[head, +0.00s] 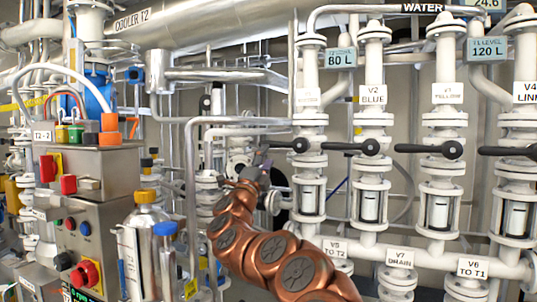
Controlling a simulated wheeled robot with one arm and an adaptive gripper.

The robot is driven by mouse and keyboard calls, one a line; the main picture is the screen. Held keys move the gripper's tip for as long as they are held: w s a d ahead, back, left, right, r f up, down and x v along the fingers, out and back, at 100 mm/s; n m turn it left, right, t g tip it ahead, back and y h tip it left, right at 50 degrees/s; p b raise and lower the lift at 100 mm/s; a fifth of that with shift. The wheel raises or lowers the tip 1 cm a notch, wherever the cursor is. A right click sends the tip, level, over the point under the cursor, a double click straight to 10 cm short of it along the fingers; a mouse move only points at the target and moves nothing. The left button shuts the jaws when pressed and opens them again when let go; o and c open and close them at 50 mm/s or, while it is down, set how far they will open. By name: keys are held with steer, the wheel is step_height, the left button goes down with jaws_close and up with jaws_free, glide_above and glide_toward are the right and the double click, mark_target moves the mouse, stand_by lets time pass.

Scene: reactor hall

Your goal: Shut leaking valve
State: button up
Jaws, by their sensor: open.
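A row of white valves with black lever handles stands at centre and right. The leftmost valve's lever (297,145) lies level, pointing left; its label is unreadable. The V2 BLUE lever (370,147), V3 YELLOW lever (450,150) and V4 lever (510,151) also lie level, pointing left. No leak can be made out on any of them. My gripper (259,158) is small and grey at the end of my copper arm, open, with nothing seen in it. In the picture it is just left of and below the leftmost lever, apart from it; its depth is unclear.
Below the levers are sight glasses (370,205) and a manifold pipe with V7 DRAIN (399,258) and V6 TO T1 (472,268) labels. A grey control box (95,190) with red switches and metal bottles (147,240) stand at the left. A thin pipe (190,190) runs left of my gripper.

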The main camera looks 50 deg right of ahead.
steer(key=shift+v, duration=2.5)
steer(key=shift+r, duration=0.1)
